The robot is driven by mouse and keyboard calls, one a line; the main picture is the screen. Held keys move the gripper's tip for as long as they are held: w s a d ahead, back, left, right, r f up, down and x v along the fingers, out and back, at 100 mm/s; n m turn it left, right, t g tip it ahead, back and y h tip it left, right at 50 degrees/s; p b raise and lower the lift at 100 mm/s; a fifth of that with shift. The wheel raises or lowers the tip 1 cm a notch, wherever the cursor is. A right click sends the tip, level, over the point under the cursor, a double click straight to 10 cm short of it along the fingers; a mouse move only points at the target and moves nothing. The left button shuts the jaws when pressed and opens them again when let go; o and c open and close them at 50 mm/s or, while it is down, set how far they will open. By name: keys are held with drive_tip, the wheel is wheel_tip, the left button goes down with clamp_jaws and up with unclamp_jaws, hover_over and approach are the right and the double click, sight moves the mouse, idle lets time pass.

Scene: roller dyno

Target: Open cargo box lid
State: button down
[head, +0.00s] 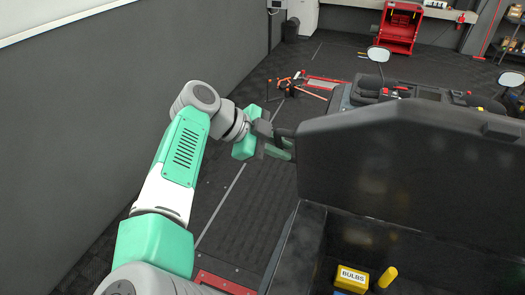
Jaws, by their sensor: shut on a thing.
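The cargo box lid (400,165) is a large dark panel standing raised over the dark cargo box (295,240). The box is open, and part of its inside shows. My gripper (281,142) is at the left edge of the lid, shut on a dark piece that sticks out there. The fingers partly hide the exact contact.
Inside the box are a yellow container marked BULBS (351,279) and a yellow-handled item (386,278). Mirrors (378,54) stand behind the lid. A grey wall (110,120) is left of my arm. A red jack (308,85) lies on the floor beyond.

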drive_tip(key=shift+w, duration=0.25)
drive_tip(key=c, duration=1.4)
unclamp_jaws()
